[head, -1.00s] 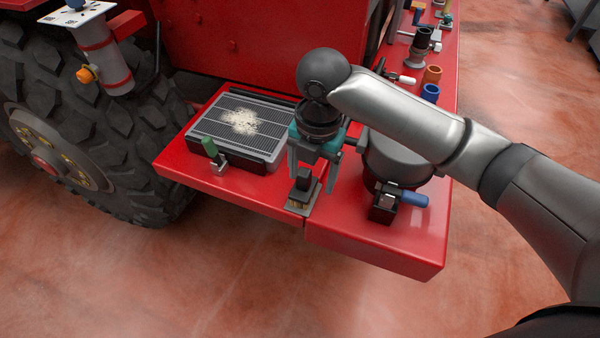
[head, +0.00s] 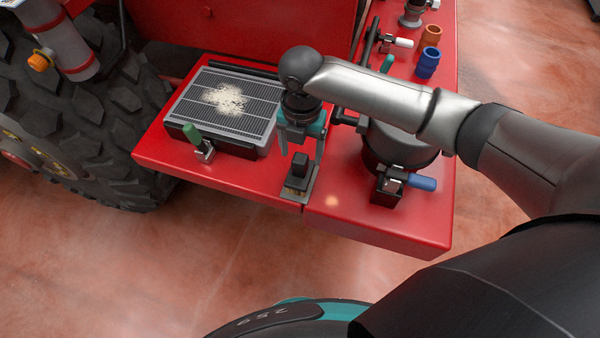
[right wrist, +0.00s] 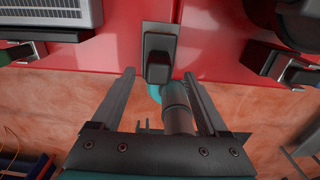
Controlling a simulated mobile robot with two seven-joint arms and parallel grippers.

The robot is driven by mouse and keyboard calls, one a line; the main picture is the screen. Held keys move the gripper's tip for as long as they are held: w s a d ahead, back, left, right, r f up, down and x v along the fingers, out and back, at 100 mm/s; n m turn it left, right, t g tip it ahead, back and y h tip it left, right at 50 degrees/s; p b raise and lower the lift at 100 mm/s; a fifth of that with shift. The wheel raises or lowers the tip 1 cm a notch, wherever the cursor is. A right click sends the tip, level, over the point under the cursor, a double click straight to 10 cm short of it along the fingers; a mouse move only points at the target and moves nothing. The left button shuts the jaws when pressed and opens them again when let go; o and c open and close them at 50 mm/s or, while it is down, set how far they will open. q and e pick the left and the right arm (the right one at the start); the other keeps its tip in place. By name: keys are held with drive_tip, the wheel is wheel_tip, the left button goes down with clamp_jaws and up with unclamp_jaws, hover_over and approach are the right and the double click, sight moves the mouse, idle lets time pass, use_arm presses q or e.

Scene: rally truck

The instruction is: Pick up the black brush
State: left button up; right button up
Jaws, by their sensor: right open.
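The black brush (head: 300,166) stands on the red ledge (head: 230,178), near its front edge, at the seam between two ledge sections. It has a dark block-like handle on a flat base with pale bristles below. My right gripper (head: 301,158) is above it with its fingers pointing down, open and empty. In the head view the fingers show on either side of the handle. In the right wrist view the brush (right wrist: 158,57) lies between and just beyond the open fingertips (right wrist: 159,74). I cannot tell any contact. My left gripper is out of view.
A grey filter (head: 240,132) with pale dust on it lies left of the brush. A dark round canister (head: 402,150) and a blue-handled tool (head: 422,183) are to the right. A big tyre (head: 105,140) is at left.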

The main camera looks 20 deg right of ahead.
sight(300, 157)
wheel_tip(300, 157, down, 5)
drive_tip(key=shift+a+f, duration=0.1)
drive_tip(key=shift+f, duration=0.05)
clamp_jaws()
idle(0.7)
